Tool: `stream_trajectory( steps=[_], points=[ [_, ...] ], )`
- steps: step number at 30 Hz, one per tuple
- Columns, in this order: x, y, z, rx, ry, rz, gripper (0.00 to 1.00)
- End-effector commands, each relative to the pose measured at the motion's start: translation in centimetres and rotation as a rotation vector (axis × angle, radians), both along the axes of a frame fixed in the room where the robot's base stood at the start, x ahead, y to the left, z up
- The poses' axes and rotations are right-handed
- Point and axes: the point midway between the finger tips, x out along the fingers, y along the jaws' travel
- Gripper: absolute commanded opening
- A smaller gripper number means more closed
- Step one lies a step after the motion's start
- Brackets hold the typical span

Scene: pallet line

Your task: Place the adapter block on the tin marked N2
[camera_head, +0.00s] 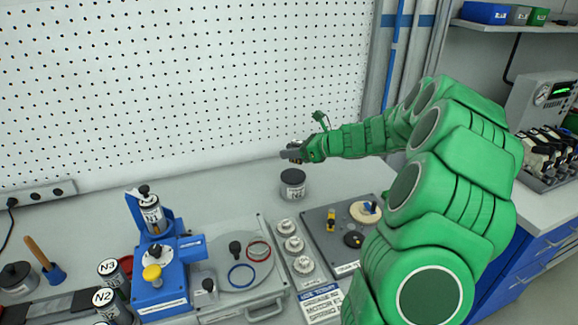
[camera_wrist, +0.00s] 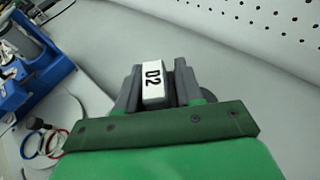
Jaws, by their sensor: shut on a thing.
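My gripper (camera_head: 291,153) is at the end of my green arm, in the air above the back of the bench near the pegboard. In the wrist view my gripper (camera_wrist: 156,88) is shut on a small block (camera_wrist: 154,84) whose white face is marked D2. I take it to be the adapter block; its underside is hidden. The tin marked N2 (camera_head: 104,299) stands at the lower left in the head view, well away from my gripper. Its lower part is cut off by the picture edge.
A dark-lidded tin (camera_head: 293,184) stands below my gripper; its label is unreadable. A tin marked N3 (camera_head: 110,269) stands behind N2. A blue fixture (camera_head: 160,275) with a tin on it stands right of N2. A grey panel (camera_head: 325,250) lies right of centre.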

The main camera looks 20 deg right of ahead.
Motion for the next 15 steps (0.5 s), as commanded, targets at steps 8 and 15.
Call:
stream_trajectory(
  steps=[8, 15],
  points=[
    [2.7, -0.5, -2.6, -0.002, 0.0, -0.001, 0.04],
    [4.5, -0.9, -4.9, -0.002, 0.001, -0.001, 0.04]
  ],
)
